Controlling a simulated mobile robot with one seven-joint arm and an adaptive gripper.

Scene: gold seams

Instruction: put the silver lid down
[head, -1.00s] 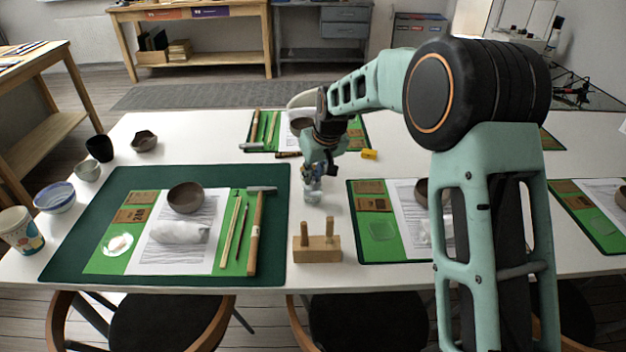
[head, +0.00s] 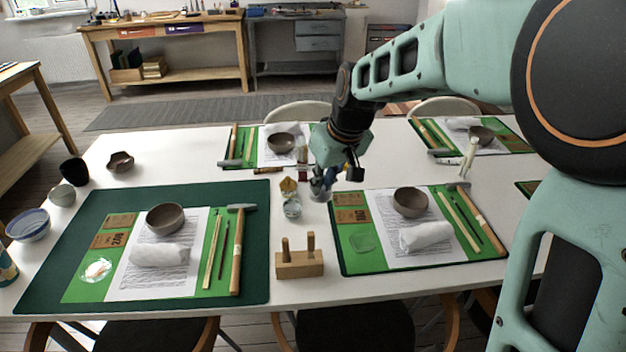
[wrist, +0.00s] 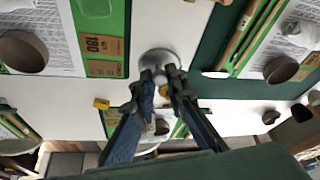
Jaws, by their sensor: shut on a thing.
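My gripper (head: 322,182) points down over the white table, between the dark green mat and the right-hand kit. Its fingers (wrist: 160,75) are shut on the silver lid (wrist: 158,60), a round grey disc at the fingertips in the wrist view. In the head view the lid (head: 320,196) shows as a small grey shape under the fingers, at or just above the table top; I cannot tell whether it touches. A small glass jar (head: 291,208) stands just left of the gripper, apart from the lid.
A gold-coloured piece (head: 288,186) is by the jar. A wooden block with two pegs (head: 299,264) stands in front. The dark green mat (head: 255,275) lies left, and a kit with a bowl (head: 410,202) lies close on the right. A strip of bare table lies between.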

